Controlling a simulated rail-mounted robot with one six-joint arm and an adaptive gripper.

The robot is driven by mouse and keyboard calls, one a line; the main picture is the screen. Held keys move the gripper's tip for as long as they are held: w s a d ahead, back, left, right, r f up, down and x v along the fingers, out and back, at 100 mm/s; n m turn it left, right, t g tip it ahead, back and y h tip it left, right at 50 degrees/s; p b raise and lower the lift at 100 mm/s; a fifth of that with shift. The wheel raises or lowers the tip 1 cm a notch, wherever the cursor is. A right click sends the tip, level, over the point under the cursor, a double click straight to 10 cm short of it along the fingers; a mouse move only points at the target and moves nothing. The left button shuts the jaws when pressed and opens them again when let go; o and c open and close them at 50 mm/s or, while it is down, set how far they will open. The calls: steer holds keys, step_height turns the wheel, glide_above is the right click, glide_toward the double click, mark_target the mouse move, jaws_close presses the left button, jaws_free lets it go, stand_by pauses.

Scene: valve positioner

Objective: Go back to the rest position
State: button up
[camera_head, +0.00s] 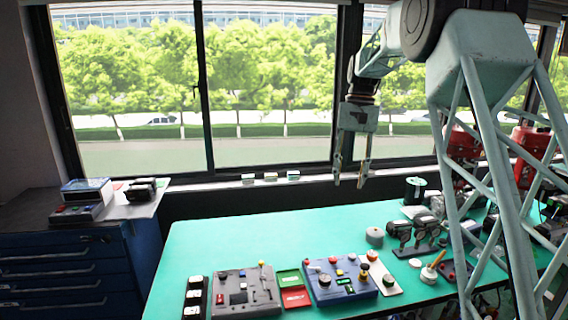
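My gripper (349,182) hangs pointing down in front of the window, above the far part of the green table (215,235). Its two fingers are apart with nothing between them. It is clear of the table and touches nothing that I can see. My arm comes in from the upper right. I cannot pick out a valve positioner for certain among the devices on the table.
A grey control panel (246,290) and a blue control panel (341,280) stand at the front of the table. A grey round part (374,236) and dark devices (415,235) are to the right. A blue drawer cabinet (70,265) stands left. The table's back left is clear.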

steer(key=s+r+t, duration=0.1)
steer(key=s+r, duration=0.3)
steer(key=s, duration=0.6)
steer(key=s+r+n+t+b, duration=0.1)
steer(key=s+r, duration=0.3)
steer(key=s, duration=0.5)
steer(key=s+r, duration=0.4)
steer(key=s, duration=0.6)
steer(key=s+f+t, duration=0.1)
steer(key=s+f, duration=0.2)
steer(key=s, duration=0.7)
steer(key=s+f+n+t+b, duration=0.1)
steer(key=s+f, duration=0.2)
steer(key=s, duration=0.7)
steer(key=s+f+t, duration=0.1)
steer(key=s+f, duration=0.2)
steer(key=s, duration=0.8)
steer(key=shift+f+n+h, duration=0.35)
steer(key=shift+n+h, duration=0.05)
